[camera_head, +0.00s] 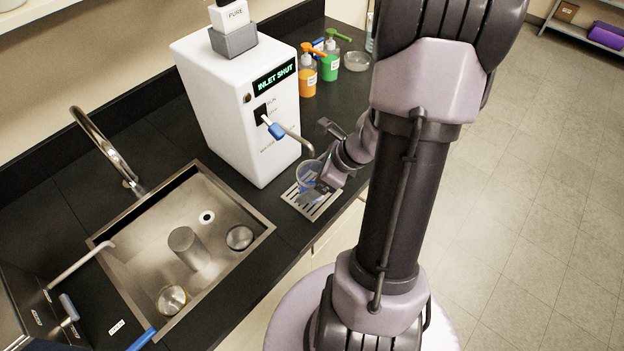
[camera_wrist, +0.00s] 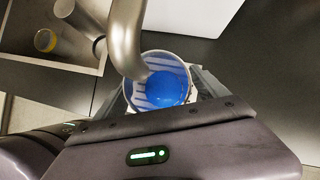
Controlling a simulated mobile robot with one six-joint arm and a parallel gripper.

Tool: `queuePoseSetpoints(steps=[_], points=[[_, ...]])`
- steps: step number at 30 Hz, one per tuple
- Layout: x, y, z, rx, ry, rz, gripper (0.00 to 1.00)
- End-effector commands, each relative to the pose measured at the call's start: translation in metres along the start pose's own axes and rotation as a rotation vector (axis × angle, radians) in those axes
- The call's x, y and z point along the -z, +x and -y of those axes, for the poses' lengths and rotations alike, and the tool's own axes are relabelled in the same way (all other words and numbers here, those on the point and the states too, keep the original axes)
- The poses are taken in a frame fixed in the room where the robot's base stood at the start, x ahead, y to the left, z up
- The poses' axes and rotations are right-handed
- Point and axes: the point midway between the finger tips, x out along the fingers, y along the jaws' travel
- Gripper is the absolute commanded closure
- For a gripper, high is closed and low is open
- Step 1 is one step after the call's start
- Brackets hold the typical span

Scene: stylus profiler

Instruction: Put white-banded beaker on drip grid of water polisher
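A clear beaker (camera_head: 306,173) is at the drip grid (camera_head: 325,207) in front of the water polisher (camera_head: 232,105). In the wrist view I look down into the beaker (camera_wrist: 147,93); blue shows inside it, and the polisher's metal spout (camera_wrist: 127,40) passes over its mouth. The beaker is between the fingers of my gripper (camera_head: 318,183), which appear shut on it. The gripper hides part of the beaker, so I cannot make out a white band or tell whether its base rests on the grid. The polisher display reads "INLET SHUT".
A sink (camera_head: 145,240) at left holds a metal cylinder (camera_head: 187,248), a yellow-banded vessel (camera_head: 172,299) and another round vessel (camera_head: 239,238). Orange (camera_head: 307,77) and green (camera_head: 329,63) pump bottles and a glass dish (camera_head: 356,61) stand behind. A blue-tipped lever (camera_head: 276,130) projects near my gripper.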

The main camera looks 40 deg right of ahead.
Motion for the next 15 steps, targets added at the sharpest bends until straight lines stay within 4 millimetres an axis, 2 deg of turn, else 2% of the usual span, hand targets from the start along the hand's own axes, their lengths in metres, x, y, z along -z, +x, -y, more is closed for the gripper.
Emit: queuePoseSetpoints(steps=[8, 11, 15], points=[[-0.002, -0.003, 0.000, 0.000, 0.000, 0.000, 0.18], [-0.004, -0.020, 0.001, 0.003, 0.002, 0.002, 0.18], [-0.005, -0.063, 0.001, 0.005, 0.001, 0.001, 0.18]])
